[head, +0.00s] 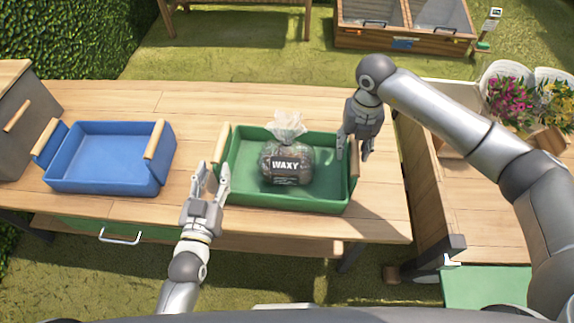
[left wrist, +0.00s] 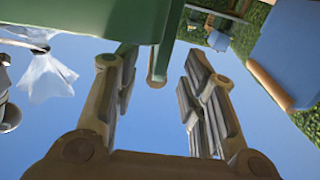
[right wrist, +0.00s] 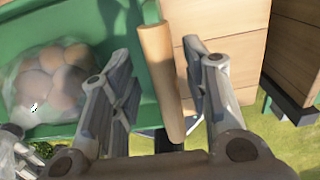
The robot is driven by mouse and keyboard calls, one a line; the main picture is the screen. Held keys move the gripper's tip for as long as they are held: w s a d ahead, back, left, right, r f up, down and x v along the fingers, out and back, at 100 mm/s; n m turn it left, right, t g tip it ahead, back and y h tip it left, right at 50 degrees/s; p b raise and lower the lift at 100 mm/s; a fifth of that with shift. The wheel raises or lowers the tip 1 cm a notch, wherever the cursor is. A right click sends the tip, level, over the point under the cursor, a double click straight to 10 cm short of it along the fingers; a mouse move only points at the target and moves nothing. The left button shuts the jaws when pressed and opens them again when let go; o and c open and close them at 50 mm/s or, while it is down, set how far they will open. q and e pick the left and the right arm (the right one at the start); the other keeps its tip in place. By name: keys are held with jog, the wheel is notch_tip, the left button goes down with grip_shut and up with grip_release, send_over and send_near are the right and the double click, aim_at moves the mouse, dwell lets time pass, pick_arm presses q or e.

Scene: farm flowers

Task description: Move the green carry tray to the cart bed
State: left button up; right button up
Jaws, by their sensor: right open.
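The green carry tray (head: 290,202) stands on the wooden table and holds a clear bag labelled WAXY (head: 286,165). The right wrist view shows round brown items in the bag (right wrist: 50,85). The tray has a wooden handle at each end. My left gripper (head: 210,180) is open beside the left handle (head: 222,144). In the left wrist view that handle (left wrist: 160,65) lies beyond the open fingers. My right gripper (head: 354,150) is open at the right handle, and in the right wrist view the handle (right wrist: 160,80) lies between its fingers. The cart bed (head: 487,205) is at the right.
A blue tray (head: 108,160) stands at the table's left, near a wooden box (head: 25,110). Flower pots in a crate sit at the cart's far end (head: 515,110). Bare cart boards lie nearer me. A gap separates table and cart.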

aim_at(349, 159)
pick_arm(q)
jog(key=shift+w+d, duration=0.25)
jog(key=shift+w, duration=1.35)
jog(key=shift+w+d, duration=0.2)
jog(key=shift+w, duration=1.35)
pick_arm(e)
jog(key=shift+f, duration=3.15)
pick_arm(q)
grip_shut()
pick_arm(e)
grip_shut()
pick_arm(q)
jog(key=shift+r, duration=0.25)
pick_arm(e)
jog(key=shift+w+r, duration=0.1)
jog(key=shift+r, duration=0.1)
